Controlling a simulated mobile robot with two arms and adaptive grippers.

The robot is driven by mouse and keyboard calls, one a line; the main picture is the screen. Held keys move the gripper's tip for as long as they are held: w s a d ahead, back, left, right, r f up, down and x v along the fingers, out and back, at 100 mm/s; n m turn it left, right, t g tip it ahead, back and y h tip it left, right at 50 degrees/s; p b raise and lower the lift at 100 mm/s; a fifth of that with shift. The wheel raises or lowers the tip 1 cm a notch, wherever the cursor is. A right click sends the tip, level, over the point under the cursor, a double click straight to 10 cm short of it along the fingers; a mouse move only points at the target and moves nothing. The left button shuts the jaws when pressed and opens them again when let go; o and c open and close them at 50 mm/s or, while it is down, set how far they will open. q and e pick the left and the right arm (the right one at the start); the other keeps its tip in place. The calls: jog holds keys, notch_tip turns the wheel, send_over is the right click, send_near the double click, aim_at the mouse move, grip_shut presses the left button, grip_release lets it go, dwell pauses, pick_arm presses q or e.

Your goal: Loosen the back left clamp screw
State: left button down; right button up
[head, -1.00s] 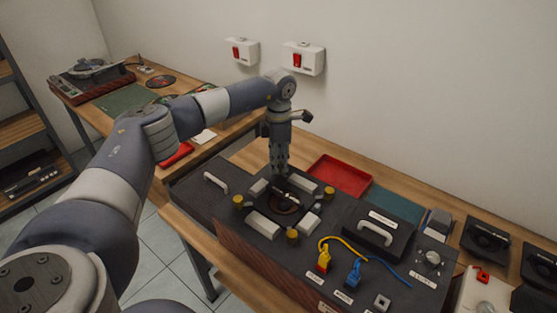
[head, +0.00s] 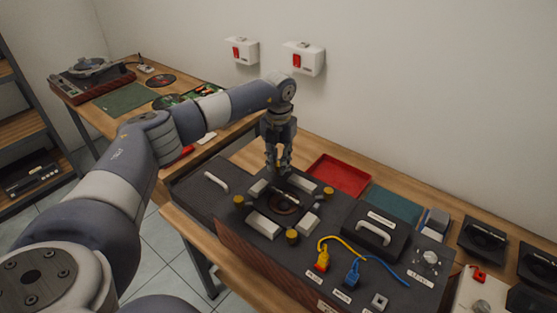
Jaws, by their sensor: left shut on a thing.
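The dark hi-fi unit (head: 340,261) has a round recess (head: 284,203) on its top, with pale clamp blocks and brass clamp screws around it. The front left screw (head: 239,201), front right screw (head: 292,237) and back right screw (head: 328,193) show clearly. My left gripper (head: 279,168) points down at the recess's back left corner. It is shut on the back left clamp screw, which its fingers largely hide. My right gripper is not in view.
Right of the recess are a handled black cover (head: 373,236), a yellow plug (head: 322,260) and a blue plug (head: 352,272). A red tray (head: 340,176) and a teal mat (head: 395,206) lie behind the unit. A handled dark panel (head: 203,190) is at left.

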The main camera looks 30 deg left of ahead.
pick_arm(q)
jog(key=n, duration=0.4)
jog(key=shift+r+n+p, duration=0.1)
jog(key=shift+n+p, duration=0.3)
jog(key=shift+w, duration=0.1)
jog(key=c, duration=1.4)
grip_release()
jog(key=shift+r, duration=0.2)
notch_tip(320, 180, up, 12)
jog(key=shift+f, duration=0.25)
